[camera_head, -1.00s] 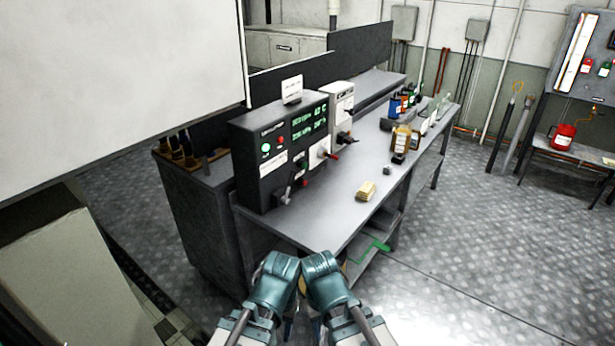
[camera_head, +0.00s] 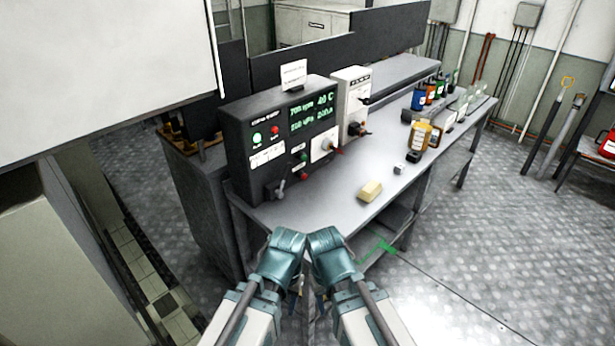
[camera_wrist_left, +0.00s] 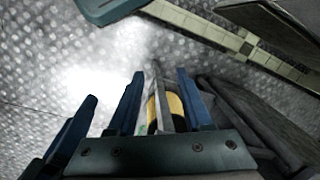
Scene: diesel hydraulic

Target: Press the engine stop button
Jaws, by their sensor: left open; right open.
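The dark control box (camera_head: 285,150) stands at the near left end of the bench. Its front carries a lit green button (camera_head: 257,138) and a red button (camera_head: 275,130) side by side; their labels are too small to read. A lower green knob (camera_head: 302,156) and red knob (camera_head: 303,176) sit near a grey lever (camera_head: 280,188). My left gripper (camera_head: 291,302) and right gripper (camera_head: 320,302) hang close together in front of the bench, apart from the box, their fingertips largely hidden by the wrists. The left wrist view shows the left gripper's blue fingers (camera_wrist_left: 158,98) open.
The bench top (camera_head: 335,198) holds a yellow block (camera_head: 370,190), a small grey cube (camera_head: 399,168) and several bottles (camera_head: 428,95) farther back. A white panel (camera_head: 100,55) blocks the upper left.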

